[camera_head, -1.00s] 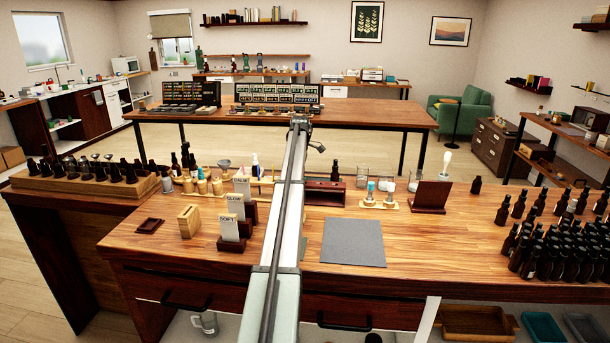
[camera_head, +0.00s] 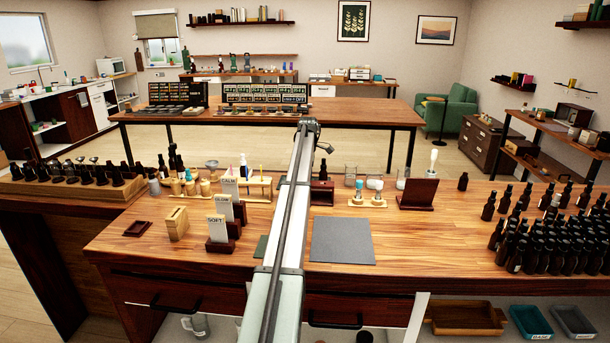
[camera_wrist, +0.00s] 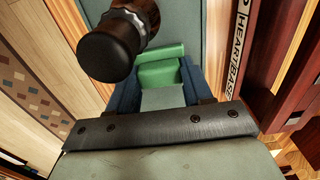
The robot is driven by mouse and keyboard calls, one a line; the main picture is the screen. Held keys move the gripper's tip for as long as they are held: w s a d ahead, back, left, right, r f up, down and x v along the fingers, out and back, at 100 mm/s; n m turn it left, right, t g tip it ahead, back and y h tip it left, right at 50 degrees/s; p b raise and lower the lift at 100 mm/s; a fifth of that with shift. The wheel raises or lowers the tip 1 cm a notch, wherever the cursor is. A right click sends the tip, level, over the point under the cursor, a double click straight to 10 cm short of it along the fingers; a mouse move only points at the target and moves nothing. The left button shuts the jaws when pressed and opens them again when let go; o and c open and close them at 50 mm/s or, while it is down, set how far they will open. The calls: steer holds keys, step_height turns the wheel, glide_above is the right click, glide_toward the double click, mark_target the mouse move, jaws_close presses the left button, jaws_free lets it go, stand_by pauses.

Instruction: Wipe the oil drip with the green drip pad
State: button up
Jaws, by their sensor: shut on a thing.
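In the wrist view, my gripper (camera_wrist: 158,75) has its blue fingers shut on the green drip pad (camera_wrist: 160,72). The pad is a small bright green block between the fingertips. It is above a flat grey-green surface (camera_wrist: 160,15); I cannot tell whether it touches it. In the head view my arm runs down the middle and hides the gripper and pad. I cannot make out the oil drip in either view.
A dark brown, round-ended object (camera_wrist: 110,45) is close to the camera at the fingers' upper left. A grey mat (camera_head: 342,241) lies right of my arm. Card holders (camera_head: 220,235) stand left, a dark stand (camera_head: 417,194) behind, and many bottles (camera_head: 550,247) at right.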

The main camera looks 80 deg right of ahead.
steer(key=shift+w+d, duration=0.1)
steer(key=shift+w, duration=3.9)
steer(key=shift+s, duration=4.2)
steer(key=shift+w+r, duration=0.1)
steer(key=shift+r, duration=3.95)
